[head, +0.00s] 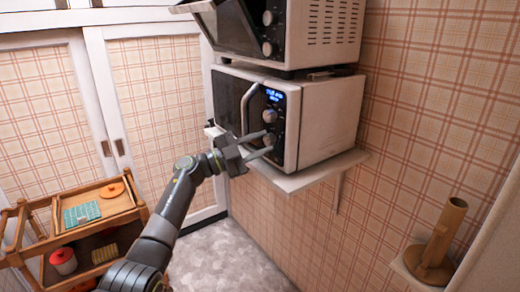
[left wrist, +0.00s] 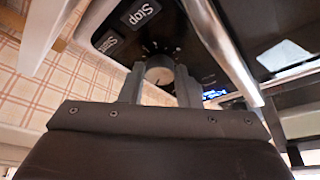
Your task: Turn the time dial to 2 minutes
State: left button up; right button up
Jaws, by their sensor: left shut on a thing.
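The lower white microwave (head: 325,118) stands on a wall shelf, with a black control panel, a lit blue display (head: 273,95) and two round dials on its front. My left gripper (head: 268,142) reaches the panel from the left. In the left wrist view its two fingers are shut on the sides of a round silver dial (left wrist: 160,75), the lower of the two. Tick marks show around this dial, but its pointer and numbers are too small to read. The other dial (head: 270,115) sits above it, free. My right gripper is not in view.
The silver door handle (head: 248,108) runs close beside the dials, and the door looks shut. Start (left wrist: 110,42) and Stop (left wrist: 141,12) buttons lie near the held dial. Another oven (head: 320,30) sits on top, its door tilted out. A wooden cart (head: 75,225) stands at left.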

pick_arm(q)
jog(key=m+g+b, duration=0.1)
jog(key=m, duration=0.2)
jog(key=m+g+y, duration=0.1)
jog(key=m, duration=0.2)
jog(key=shift+w+a+r+b, duration=0.1)
jog(key=shift+r+b, duration=0.05)
jog(key=shift+b, duration=0.25)
jog(key=m, duration=0.1)
jog(key=m+y, duration=0.1)
jog(key=m, duration=0.1)
jog(key=shift+r+m+g+b, duration=0.2)
jog(key=shift+m+g+b, duration=0.1)
jog(key=shift+g+b, duration=0.1)
jog(key=shift+r+m+y, duration=0.1)
jog(key=shift+m+y, duration=0.5)
jog(key=shift+m, duration=0.1)
jog(key=shift+m+b, duration=0.3)
jog(key=shift+m, duration=0.3)
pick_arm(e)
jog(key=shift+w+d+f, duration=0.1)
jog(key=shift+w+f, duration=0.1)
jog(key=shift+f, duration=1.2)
pick_arm(q)
jog(key=shift+r+y, duration=0.1)
jog(key=shift+y, duration=0.2)
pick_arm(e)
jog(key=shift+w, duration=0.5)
